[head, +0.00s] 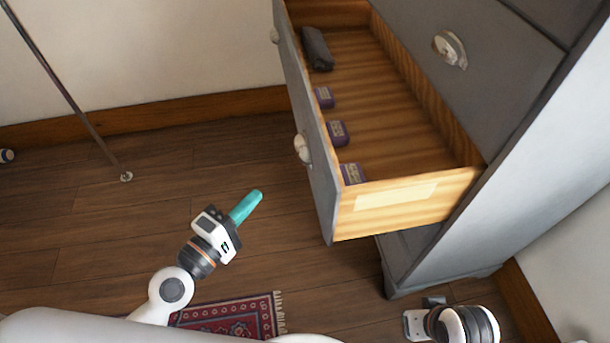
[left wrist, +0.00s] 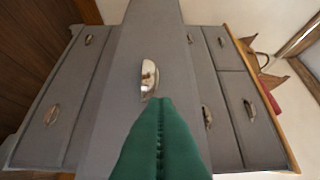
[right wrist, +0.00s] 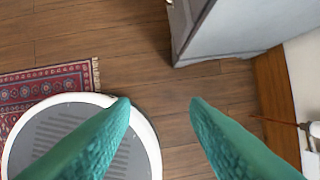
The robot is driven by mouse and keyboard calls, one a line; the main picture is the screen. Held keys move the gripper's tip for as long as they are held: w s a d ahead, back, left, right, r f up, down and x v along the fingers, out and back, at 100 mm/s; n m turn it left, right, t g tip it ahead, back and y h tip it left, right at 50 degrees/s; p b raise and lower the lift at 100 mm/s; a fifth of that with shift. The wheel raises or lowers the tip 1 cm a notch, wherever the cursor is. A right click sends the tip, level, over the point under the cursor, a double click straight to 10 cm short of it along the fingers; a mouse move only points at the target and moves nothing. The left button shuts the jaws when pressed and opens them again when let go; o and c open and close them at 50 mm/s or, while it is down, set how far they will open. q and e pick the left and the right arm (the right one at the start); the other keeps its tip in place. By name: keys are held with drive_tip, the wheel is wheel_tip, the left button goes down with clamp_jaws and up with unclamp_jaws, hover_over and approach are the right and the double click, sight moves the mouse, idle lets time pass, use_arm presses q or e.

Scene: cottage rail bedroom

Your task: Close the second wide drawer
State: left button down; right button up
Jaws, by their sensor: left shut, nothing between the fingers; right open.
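The open drawer (head: 325,193) is pulled well out of a grey dresser (head: 447,247), with its grey front facing left and its wooden inside showing. It holds a rolled dark cloth (head: 317,48) and several small purple boxes (head: 337,133). A pale knob (head: 302,148) is on its front. My left gripper (head: 257,194) is shut and empty, to the left of the drawer front and apart from it. In the left wrist view, its green fingers (left wrist: 158,105) point at the drawer front near a metal handle (left wrist: 149,77). My right gripper (right wrist: 160,105) is open and empty above the floor.
A closed drawer with a shell-like handle (head: 450,48) is above the open one. A red patterned rug (head: 237,318) lies on the wooden floor. A thin metal pole (head: 75,100) stands at left. Floor left of the drawer is clear.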

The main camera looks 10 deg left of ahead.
use_arm(q)
drive_tip(key=p, duration=0.2)
approach(312, 154)
drive_tip(key=w+a, duration=0.1)
drive_tip(key=w, duration=0.3)
drive_tip(key=shift+w+d+f, duration=0.1)
drive_tip(key=shift+w+d, duration=0.15)
drive_tip(key=shift+d, duration=0.35)
drive_tip(key=shift+w+d+f, duration=0.1)
drive_tip(key=shift+w+d, duration=0.15)
drive_tip(key=shift+d, duration=0.35)
drive_tip(key=shift+w+d, duration=0.25)
drive_tip(key=shift+d, duration=0.35)
use_arm(e)
wheel_tip(312, 154, down, 6)
drive_tip(key=shift+w+a, duration=0.15)
drive_tip(key=shift+w, duration=0.3)
